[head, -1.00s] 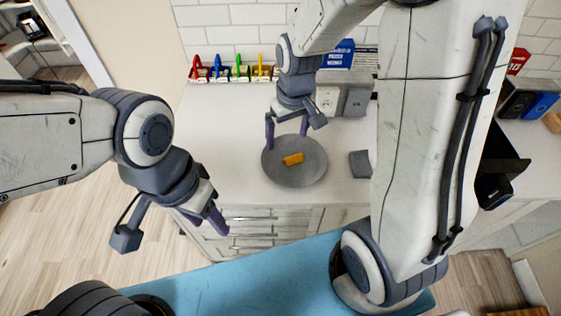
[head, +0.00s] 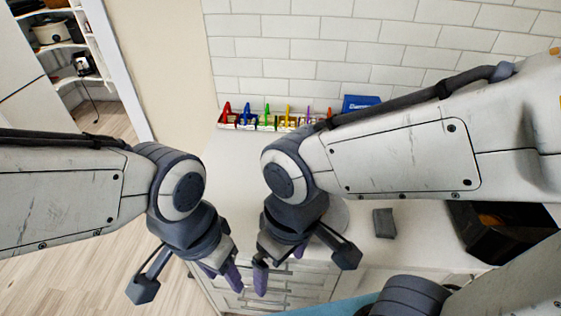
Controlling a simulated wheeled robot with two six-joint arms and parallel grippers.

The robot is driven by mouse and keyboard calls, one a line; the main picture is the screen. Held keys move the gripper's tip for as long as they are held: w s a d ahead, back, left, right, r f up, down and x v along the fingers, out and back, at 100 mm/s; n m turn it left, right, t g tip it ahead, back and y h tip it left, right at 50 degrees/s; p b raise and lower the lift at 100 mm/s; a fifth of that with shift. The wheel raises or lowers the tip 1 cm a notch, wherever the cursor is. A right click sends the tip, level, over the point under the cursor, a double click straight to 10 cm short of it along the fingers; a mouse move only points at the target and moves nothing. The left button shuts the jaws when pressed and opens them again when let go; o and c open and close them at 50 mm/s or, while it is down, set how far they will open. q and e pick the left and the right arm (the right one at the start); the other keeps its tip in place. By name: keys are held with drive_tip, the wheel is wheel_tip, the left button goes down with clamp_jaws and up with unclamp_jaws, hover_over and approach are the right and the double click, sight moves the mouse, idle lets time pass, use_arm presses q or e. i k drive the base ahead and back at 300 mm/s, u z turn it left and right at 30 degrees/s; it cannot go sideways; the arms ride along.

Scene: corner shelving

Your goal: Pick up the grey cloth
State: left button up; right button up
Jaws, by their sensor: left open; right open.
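The grey cloth (head: 384,223) looks like a small folded dark grey block. It lies flat on the white counter, right of the round grey plate (head: 340,214). My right gripper (head: 281,264) is open and empty, left of the cloth and apart from it, over the counter's front edge. My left gripper (head: 222,273) is open and empty in front of the drawers, further left. My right arm hides most of the plate, and the orange item seen on it earlier is out of sight.
A row of coloured clips (head: 265,117) and a blue box (head: 360,102) stand along the back wall. A black bin (head: 500,225) stands right of the cloth. White drawers (head: 285,285) are below the counter. The counter's left part is clear.

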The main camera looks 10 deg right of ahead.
sight(383, 220)
drive_tip(key=k, duration=1.3)
drive_tip(key=u, duration=0.75)
drive_tip(key=i, duration=1.3)
drive_tip(key=z, duration=0.65)
drive_tip(key=i, duration=0.65)
drive_tip(key=z, duration=0.8)
